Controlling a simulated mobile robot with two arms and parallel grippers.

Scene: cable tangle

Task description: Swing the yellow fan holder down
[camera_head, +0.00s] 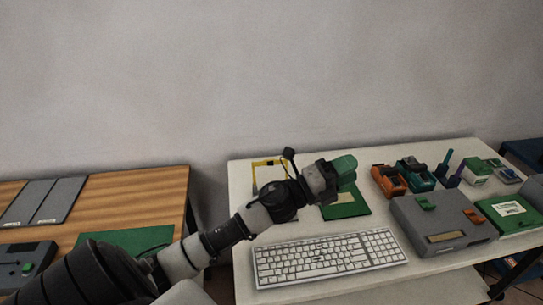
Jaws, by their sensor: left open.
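The yellow fan holder (268,162) is a thin yellow frame standing upright at the back left of the white table. My left arm and its small dark wrist part cover its right and lower portions. My left gripper (343,168) is right of the holder, over the green mat, and apart from the holder as far as I can see. Its green fingers point away to the right, and it is open. I cannot see anything held in it. My right gripper is not in view.
A white keyboard (325,257) lies at the front of the white table (245,222). The green mat (346,208) lies under my gripper. A grey case (440,221), orange tool (389,180) and teal tool (415,174) are to the right. A wooden table (135,195) stands left.

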